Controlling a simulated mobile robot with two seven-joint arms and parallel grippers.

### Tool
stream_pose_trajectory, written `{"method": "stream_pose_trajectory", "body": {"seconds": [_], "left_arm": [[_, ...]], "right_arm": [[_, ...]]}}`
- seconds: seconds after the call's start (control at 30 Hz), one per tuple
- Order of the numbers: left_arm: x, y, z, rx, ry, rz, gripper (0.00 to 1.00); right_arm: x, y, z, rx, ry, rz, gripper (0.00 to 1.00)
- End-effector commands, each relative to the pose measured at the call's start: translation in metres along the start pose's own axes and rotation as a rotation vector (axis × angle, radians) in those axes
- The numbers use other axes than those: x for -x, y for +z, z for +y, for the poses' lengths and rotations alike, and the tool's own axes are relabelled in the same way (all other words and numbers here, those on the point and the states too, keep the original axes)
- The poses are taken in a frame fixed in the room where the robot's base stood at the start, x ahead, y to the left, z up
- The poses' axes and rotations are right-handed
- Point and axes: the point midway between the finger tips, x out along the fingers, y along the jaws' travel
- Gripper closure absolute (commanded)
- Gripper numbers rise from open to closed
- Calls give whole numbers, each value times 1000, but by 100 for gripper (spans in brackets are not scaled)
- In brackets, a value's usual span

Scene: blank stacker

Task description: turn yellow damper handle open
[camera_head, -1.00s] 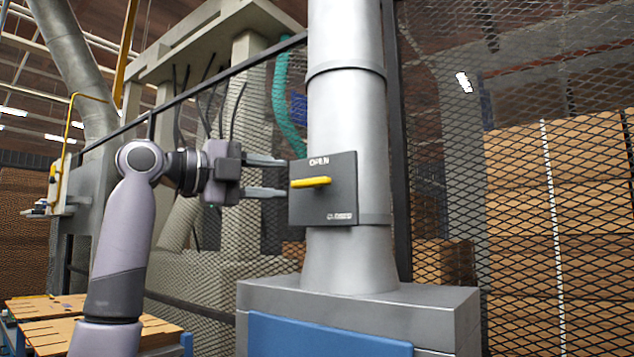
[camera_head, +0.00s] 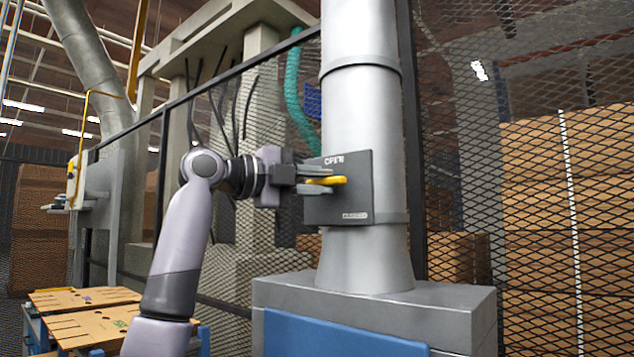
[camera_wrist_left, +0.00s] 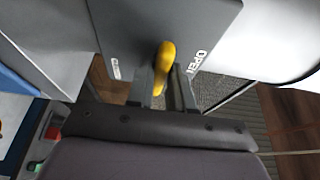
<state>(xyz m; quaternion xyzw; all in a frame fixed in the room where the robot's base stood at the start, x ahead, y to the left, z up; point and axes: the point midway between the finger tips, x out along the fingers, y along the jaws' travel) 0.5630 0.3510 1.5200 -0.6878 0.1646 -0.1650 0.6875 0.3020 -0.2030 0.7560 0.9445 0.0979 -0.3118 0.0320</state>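The yellow damper handle (camera_head: 327,181) is on a dark square plate marked OPEN (camera_head: 358,200), fixed to a grey vertical duct. It lies about level in the head view, below the OPEN lettering. My left gripper (camera_head: 314,180) has one finger above and one below the handle, close in on it. In the left wrist view, the handle (camera_wrist_left: 164,62) lies between the two fingers of my left gripper (camera_wrist_left: 166,88), its near end partly hidden. The OPEN lettering is to its right there. My right gripper is not in view.
The duct (camera_head: 360,120) stands on a grey box (camera_head: 460,300) with a blue front panel. A black mesh fence (camera_head: 545,200) runs behind, with cardboard boxes beyond. A low table with cardboard sheets (camera_head: 85,300) is at lower left.

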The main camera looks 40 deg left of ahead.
Motion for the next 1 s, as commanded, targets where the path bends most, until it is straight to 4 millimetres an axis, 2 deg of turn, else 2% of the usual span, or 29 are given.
{"method": "stream_pose_trajectory", "body": {"seconds": [0.37, 1.0], "left_arm": [[0, 0, 3, 86, -33, 1, 100], [-1, -2, 7, 608, -249, 2, 100]], "right_arm": [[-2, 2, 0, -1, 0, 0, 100], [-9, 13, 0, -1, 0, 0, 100]]}}
